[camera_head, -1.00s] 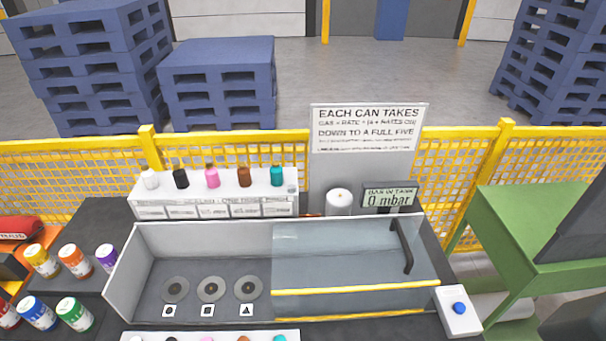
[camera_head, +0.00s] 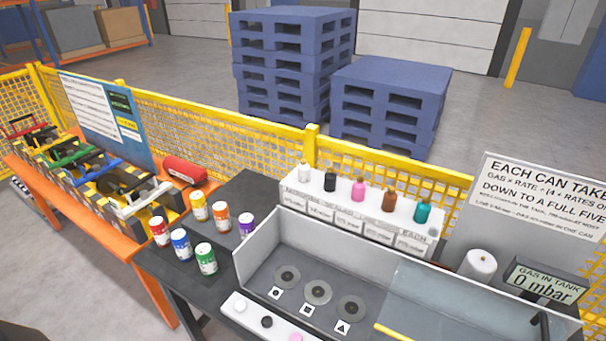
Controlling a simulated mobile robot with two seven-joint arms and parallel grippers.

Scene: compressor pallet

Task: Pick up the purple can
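The purple can (camera_head: 247,225) stands upright on the dark bench top, at the right end of the back row of cans. It is close to the left wall of the grey open box. An orange can (camera_head: 220,216) and a yellow can (camera_head: 199,206) stand to its left. A red can (camera_head: 159,231), a blue can (camera_head: 181,244) and a green can (camera_head: 206,258) form the front row. Neither of my grippers is in view.
A grey box (camera_head: 262,240) with several round discs adjoins the cans on the right. A white rack (camera_head: 350,215) of small bottles stands behind it. An orange table (camera_head: 130,230) with colored-handled devices is at left. A yellow mesh fence (camera_head: 225,140) runs behind.

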